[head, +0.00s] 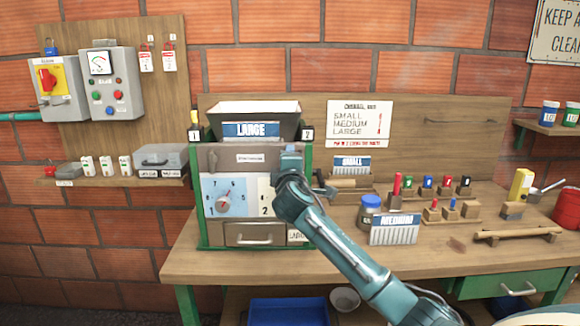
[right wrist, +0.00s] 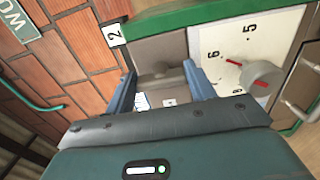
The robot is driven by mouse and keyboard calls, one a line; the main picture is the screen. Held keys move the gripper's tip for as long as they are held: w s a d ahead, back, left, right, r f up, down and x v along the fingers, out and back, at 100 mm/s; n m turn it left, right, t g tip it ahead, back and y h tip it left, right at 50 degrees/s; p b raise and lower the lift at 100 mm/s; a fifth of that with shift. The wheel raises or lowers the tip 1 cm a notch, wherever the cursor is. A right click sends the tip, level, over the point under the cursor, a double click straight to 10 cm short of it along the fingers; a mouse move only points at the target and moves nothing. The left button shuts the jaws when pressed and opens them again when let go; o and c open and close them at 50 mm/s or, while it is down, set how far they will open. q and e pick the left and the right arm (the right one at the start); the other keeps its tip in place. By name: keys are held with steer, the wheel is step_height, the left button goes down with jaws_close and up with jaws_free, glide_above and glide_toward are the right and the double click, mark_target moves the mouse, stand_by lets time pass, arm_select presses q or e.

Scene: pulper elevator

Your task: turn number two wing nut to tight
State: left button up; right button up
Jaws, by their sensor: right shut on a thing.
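The machine (head: 225,160) with green side posts stands at the left of the bench. A small number 2 plate (head: 307,134) is on its right post and also shows in the right wrist view (right wrist: 115,34). My right gripper (head: 287,160) is at the upper right of the machine's front and hides what is behind it. In the right wrist view its two fingers (right wrist: 160,85) stand either side of a grey wing nut (right wrist: 158,74) and are shut on it. How tight the nut is, I cannot tell. My left gripper is not in view.
A dial (head: 223,203) with a grey knob is below left of my gripper. A hopper marked LARGE (head: 252,115) sits on top of the machine. A blue-lidded jar (head: 369,210) and a MEDIUM comb-like block (head: 395,229) stand to the right, near my arm.

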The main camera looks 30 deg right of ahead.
stand_by(0.4)
steer(key=o, duration=1)
steer(key=b+v, duration=0.1)
steer(key=v, duration=1.2)
steer(key=shift+s+b, duration=0.1)
steer(key=shift+b, duration=0.25)
